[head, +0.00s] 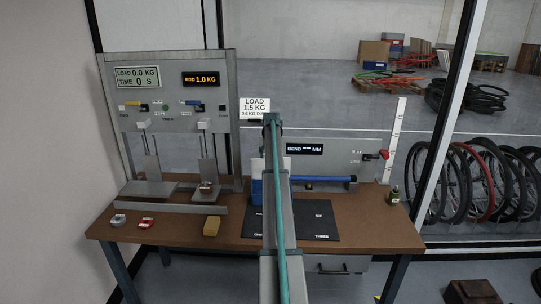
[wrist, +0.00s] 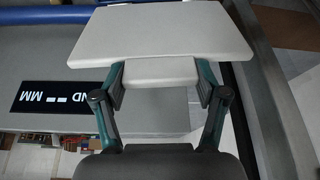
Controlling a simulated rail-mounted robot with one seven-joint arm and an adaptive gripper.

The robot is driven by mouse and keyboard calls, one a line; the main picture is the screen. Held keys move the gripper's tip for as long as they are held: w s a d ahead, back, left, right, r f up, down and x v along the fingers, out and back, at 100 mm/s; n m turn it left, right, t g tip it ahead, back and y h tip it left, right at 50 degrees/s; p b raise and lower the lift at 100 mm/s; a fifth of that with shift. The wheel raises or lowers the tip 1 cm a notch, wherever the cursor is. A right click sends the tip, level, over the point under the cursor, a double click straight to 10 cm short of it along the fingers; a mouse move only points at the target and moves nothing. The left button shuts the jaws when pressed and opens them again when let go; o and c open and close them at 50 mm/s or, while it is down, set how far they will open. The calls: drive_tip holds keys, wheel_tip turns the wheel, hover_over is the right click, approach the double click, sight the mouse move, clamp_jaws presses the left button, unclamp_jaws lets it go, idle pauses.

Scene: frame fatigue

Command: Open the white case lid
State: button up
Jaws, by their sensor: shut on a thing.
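In the wrist view my gripper (wrist: 160,74) is shut on a pale tab at the edge of a flat white panel, which looks like the white case lid (wrist: 160,35). One finger is on each side of the tab. In the head view my arm covers the middle of the bench and hides my gripper. A white upright surface (head: 257,166) with a blue part (head: 256,190) below it shows just left of my arm; I cannot tell whether it belongs to the case. The case body and hinge are not clearly seen.
The brown bench (head: 180,235) carries a two-post test rig (head: 170,120) at left and a bend panel (head: 330,155) behind.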

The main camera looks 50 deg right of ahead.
drive_tip(key=o, duration=1.7)
drive_tip(key=shift+s+a+r, duration=0.1)
drive_tip(key=shift+a+r, duration=0.1)
drive_tip(key=shift+r, duration=0.3)
drive_tip(key=s+a, duration=0.8)
drive_tip(key=a, duration=0.1)
drive_tip(key=shift+r, duration=0.1)
drive_tip(key=shift+c, duration=0.3)
